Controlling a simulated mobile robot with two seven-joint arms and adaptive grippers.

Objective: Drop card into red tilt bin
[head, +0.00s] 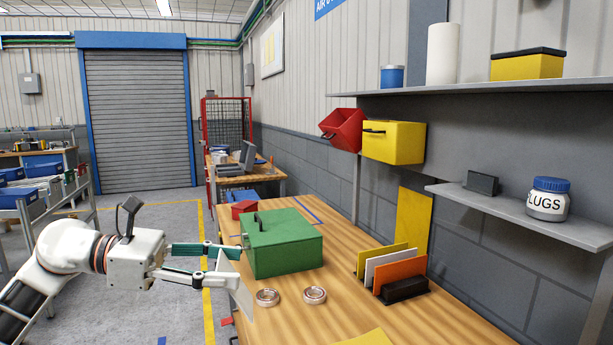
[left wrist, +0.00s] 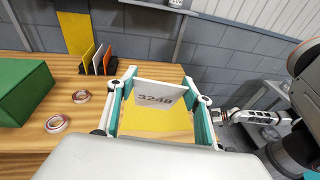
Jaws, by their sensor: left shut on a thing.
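My left gripper (head: 235,268) is shut on a white card (head: 241,295), held upright at the near left edge of the wooden bench. In the left wrist view the card (left wrist: 158,98) sits between the two fingers and reads 3248. The red tilt bin (head: 342,131) is on the wall at the left end of the upper shelf, tipped forward with its dark handle showing. The card is below and to the left of it, well apart. My right gripper (left wrist: 240,117) shows small at the right of the left wrist view; its jaw state is unclear.
A yellow bin (head: 400,145) is right beside the red one. A green box (head: 283,246), two tape rolls (head: 267,297) and a dark holder (head: 405,290) with coloured cards stand on the bench. A lower shelf (head: 520,215) bears a LUGS jar (head: 548,199).

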